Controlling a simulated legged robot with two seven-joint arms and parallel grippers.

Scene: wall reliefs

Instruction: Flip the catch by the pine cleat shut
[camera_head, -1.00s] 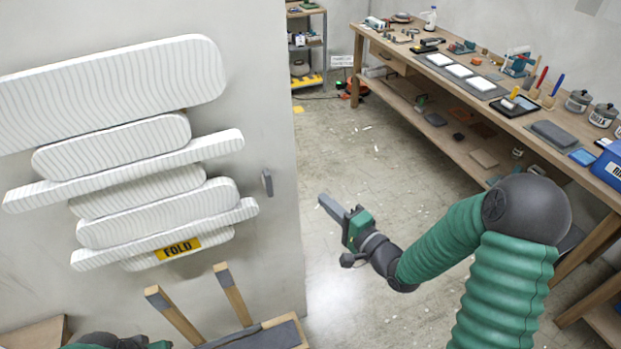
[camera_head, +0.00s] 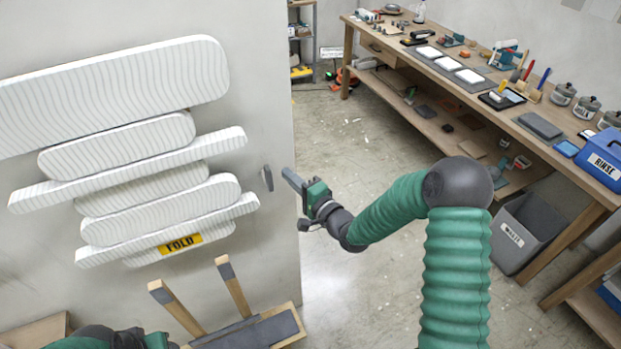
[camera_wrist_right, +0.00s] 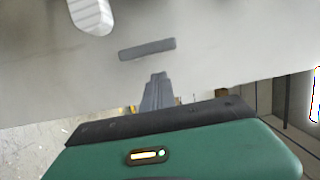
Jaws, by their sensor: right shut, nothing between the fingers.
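A small dark grey bar (camera_head: 267,178), which looks like the catch, sits upright on the pale wall panel near its right edge. It also shows in the right wrist view (camera_wrist_right: 147,50), lying across the picture just beyond my fingertips. My right gripper (camera_head: 290,178) is shut and empty, pointing left at the bar with a small gap between. Its fingers show end-on in the right wrist view (camera_wrist_right: 158,80). I cannot make out a pine cleat for certain. Part of my left arm shows at the bottom left; its fingers are out of view.
White ribbed reliefs (camera_head: 135,85) with a yellow FOLD label (camera_head: 181,244) cover the panel left of the bar. A wooden frame with upright legs (camera_head: 236,285) stands below. A workbench (camera_head: 480,95) with tools and a grey bin (camera_head: 527,232) are at right. Open floor lies between.

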